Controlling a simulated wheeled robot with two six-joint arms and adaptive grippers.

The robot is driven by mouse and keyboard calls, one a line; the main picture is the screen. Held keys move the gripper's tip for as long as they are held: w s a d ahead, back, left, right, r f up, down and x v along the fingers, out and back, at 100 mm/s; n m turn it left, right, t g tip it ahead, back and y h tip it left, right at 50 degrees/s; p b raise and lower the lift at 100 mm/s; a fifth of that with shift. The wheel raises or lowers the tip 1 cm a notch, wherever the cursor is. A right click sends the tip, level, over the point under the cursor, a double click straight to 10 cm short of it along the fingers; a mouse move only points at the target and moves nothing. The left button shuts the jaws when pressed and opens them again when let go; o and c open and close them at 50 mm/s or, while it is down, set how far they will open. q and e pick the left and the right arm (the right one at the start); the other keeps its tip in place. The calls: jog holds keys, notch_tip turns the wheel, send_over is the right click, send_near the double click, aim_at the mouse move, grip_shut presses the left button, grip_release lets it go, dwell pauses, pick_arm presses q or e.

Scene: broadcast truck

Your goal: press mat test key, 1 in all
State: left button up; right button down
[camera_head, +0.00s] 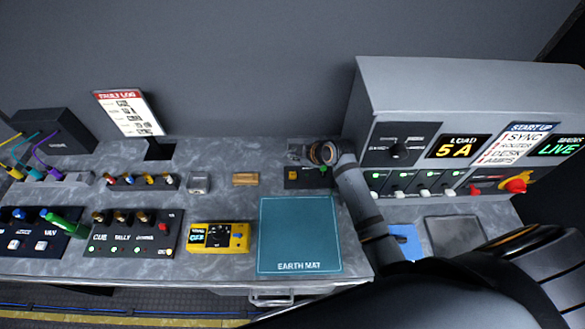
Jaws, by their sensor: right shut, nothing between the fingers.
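The teal mat (300,235) labelled EARTH MAT lies flat at the middle front of the bench. Behind it is a small dark box (303,184) with a yellow key (292,174) and a green spot at its right. No label on this box can be read, so I cannot tell if it bears the mat test key. My right gripper (294,156) is shut and empty, just behind and above the box. It is small and partly lost against the grey bench; I cannot tell if it touches anything. My left gripper is not in view.
A grey console (450,90) with lit displays and a red knob (516,185) stands close right of my arm. A yellow meter (219,237) sits left of the mat, a wooden block (245,179) behind it. Switch panels and cables fill the left. The mat's surface is clear.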

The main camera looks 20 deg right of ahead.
aim_at(294, 176)
notch_tip(294, 176, down, 8)
jog(key=b, duration=0.7)
jog(key=shift+s, duration=0.1)
jog(key=shift+f+b, duration=0.35)
jog(key=shift+b, duration=0.05)
jog(key=shift+f, duration=0.1)
dwell(0.8)
jog(key=shift+f, duration=0.3)
jog(key=shift+f+b, duration=0.45)
jog(key=shift+b, duration=0.05)
dwell(0.6)
jog(key=shift+r, duration=0.1)
jog(key=shift+r+p, duration=0.75)
jog(key=shift+p, duration=0.15)
